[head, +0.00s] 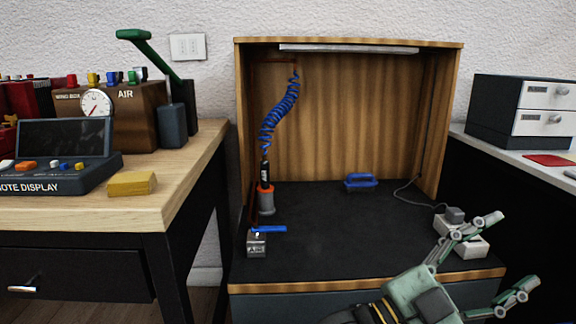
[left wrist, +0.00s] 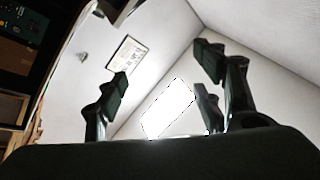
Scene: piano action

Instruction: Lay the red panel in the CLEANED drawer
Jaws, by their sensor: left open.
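A flat red panel (head: 549,160) lies on the pale table top at the right edge of the head view. Behind it stands a dark cabinet (head: 493,108) with two white drawer fronts, an upper one (head: 548,94) and a lower one (head: 545,122). Both drawers look shut, and their labels are too small to read. My left gripper (head: 510,252) is open and empty at the lower right, in front of the wooden booth and short of the panel. Its spread fingers (left wrist: 165,95) also show in the left wrist view, with nothing held. My right gripper is not in view.
A wooden booth (head: 345,110) holds a blue coiled hose (head: 280,112), a blue-handled tool (head: 361,182) and a small white device near my gripper. A wooden desk (head: 80,212) with a yellow block (head: 131,183) stands left. The booth's dark floor is mostly clear.

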